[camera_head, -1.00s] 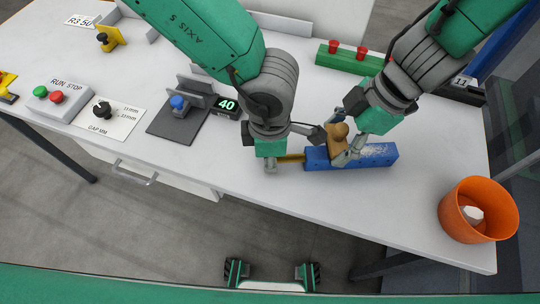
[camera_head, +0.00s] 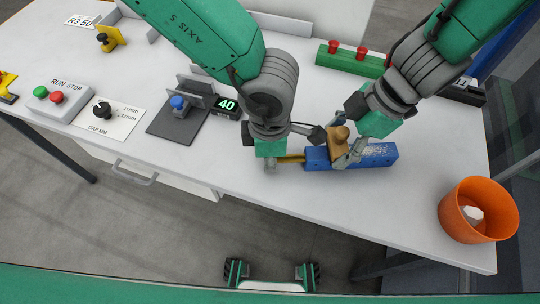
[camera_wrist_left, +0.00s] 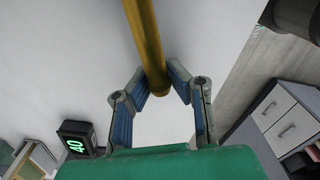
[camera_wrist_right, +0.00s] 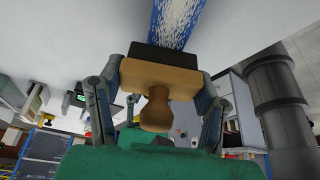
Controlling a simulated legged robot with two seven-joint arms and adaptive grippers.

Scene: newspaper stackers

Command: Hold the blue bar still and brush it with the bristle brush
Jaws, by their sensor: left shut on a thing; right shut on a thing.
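The blue bar (camera_head: 372,155) lies along the front of the white table, with white residue on its top. A brass-coloured rod (camera_head: 291,158) sticks out of its left end. My left gripper (camera_head: 273,163) is shut on this rod. The rod also shows between its fingers in the left wrist view (camera_wrist_left: 147,45). My right gripper (camera_head: 347,152) is shut on the wooden bristle brush (camera_head: 340,133), over the middle of the bar. In the right wrist view the brush (camera_wrist_right: 158,78) shows its knob and a dark bristle block against the white-covered bar (camera_wrist_right: 177,22). Bristle contact is hard to tell.
An orange bin (camera_head: 478,210) with a white piece inside stands at the right table edge. A green block with red pegs (camera_head: 350,60) lies behind the bar. A dark fixture (camera_head: 180,115) and a display reading 40 (camera_head: 227,105) stand left. The table's front edge is close.

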